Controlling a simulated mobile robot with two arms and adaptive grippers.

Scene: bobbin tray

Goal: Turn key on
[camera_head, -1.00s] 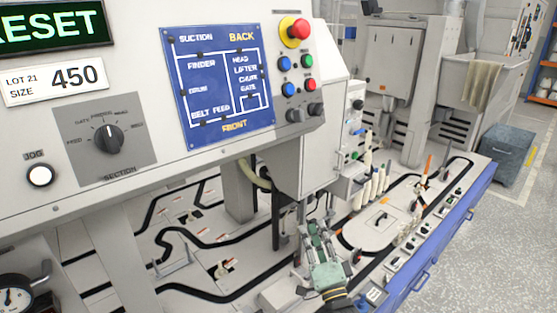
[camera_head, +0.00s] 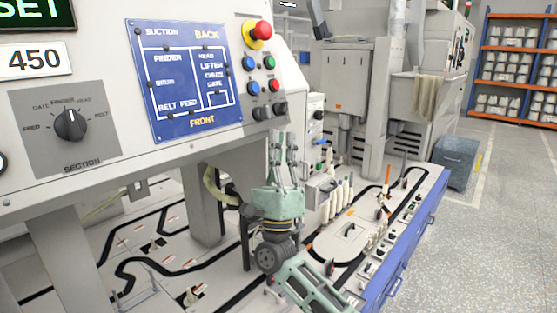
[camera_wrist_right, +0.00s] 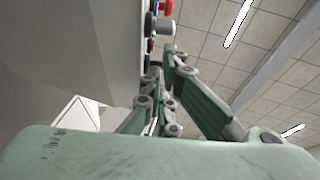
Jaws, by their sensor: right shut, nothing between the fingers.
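A white control panel carries a blue diagram board (camera_head: 185,85). Right of the board are push buttons, a red emergency stop (camera_head: 262,30) and two small dark switches (camera_head: 261,113) at the lower right corner. I cannot tell which of these takes a key. My right gripper (camera_head: 283,140) points upward just below the two switches, apart from them, its fingers shut and empty. In the right wrist view the shut fingers (camera_wrist_right: 168,60) point up along the panel, with a grey knob (camera_wrist_right: 165,27) and coloured buttons beyond. My left gripper is out of view.
A black section dial (camera_head: 70,124) is on the left of the panel. Below lies a white machine bed (camera_head: 345,238) with black tracks and several pale bobbins (camera_head: 338,196). A grey bin (camera_head: 457,162) and orange shelves (camera_head: 515,65) stand to the right, with open floor.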

